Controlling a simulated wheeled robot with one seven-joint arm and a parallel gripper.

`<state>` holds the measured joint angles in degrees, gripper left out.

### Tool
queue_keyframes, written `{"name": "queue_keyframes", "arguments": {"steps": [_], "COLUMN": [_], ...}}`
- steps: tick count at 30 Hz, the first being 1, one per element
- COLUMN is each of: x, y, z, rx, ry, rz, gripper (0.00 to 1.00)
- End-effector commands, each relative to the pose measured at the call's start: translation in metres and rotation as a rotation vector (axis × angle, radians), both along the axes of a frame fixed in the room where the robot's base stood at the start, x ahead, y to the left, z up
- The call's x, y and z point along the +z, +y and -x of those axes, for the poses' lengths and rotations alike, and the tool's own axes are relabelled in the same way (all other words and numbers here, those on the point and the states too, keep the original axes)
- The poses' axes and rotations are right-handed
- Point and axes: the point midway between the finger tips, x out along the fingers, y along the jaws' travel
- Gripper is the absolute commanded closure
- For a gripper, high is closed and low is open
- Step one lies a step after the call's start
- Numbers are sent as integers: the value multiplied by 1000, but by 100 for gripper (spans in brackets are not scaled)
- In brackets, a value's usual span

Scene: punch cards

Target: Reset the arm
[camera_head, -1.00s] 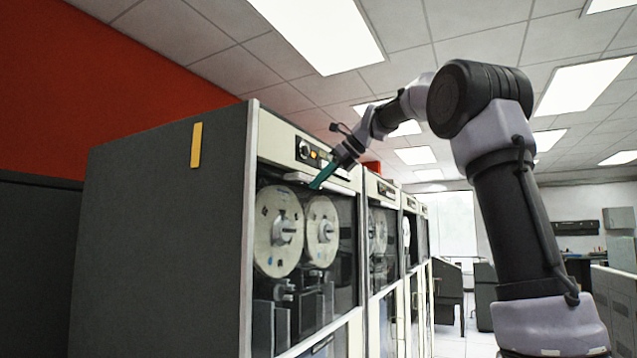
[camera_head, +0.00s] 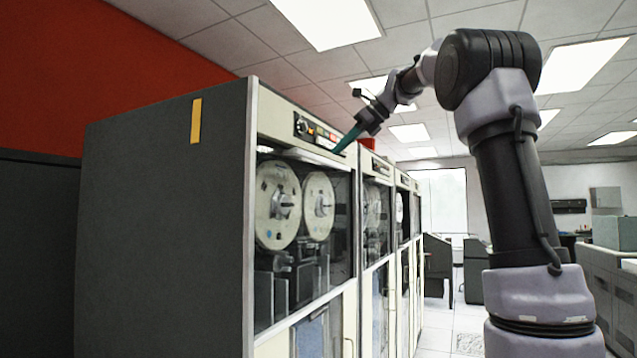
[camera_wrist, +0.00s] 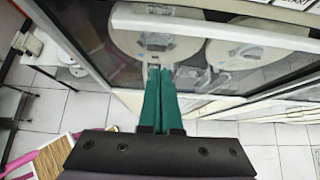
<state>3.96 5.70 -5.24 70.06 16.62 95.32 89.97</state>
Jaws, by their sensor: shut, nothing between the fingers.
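My gripper (camera_head: 338,150) has teal fingers and is raised in front of the upper panel of the nearest tape cabinet (camera_head: 165,230). In the wrist view the two teal fingers (camera_wrist: 156,75) lie together, shut, with nothing between them. They overlap the cabinet's glass and reels in that view; I cannot tell whether they touch it. My arm reaches in from the right of the head view, bent high near the ceiling.
Tape reels (camera_head: 278,205) sit behind the cabinet's glass door. More cabinets (camera_head: 376,260) stand in a row behind it. A dark desk or console (camera_head: 438,265) is farther back. Grey units (camera_head: 600,285) stand at the right. A floor aisle (camera_head: 440,325) runs between.

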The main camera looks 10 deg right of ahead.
Motion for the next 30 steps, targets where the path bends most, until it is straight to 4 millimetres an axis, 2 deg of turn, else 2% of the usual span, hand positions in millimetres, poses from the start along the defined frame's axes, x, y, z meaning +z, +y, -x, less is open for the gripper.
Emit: {"name": "queue_keyframes", "arguments": {"steps": [8, 11, 14, 20, 24, 27, 30], "x": [-2, -12, -34, -109, -173, -216, -250], "y": [-1, -2, -4, -14, -21, -28, -33], "z": [6, 26, 61, 149, 210, 247, 273], "rx": [14, 69, 178, 513, 797, 992, 1152], "ry": [-18, -87, -205, -472, -631, -720, -782], "rz": [22, 102, 255, 659, 938, 1107, 1230], "gripper": [100, 100, 100, 100, 100, 100, 100]}}
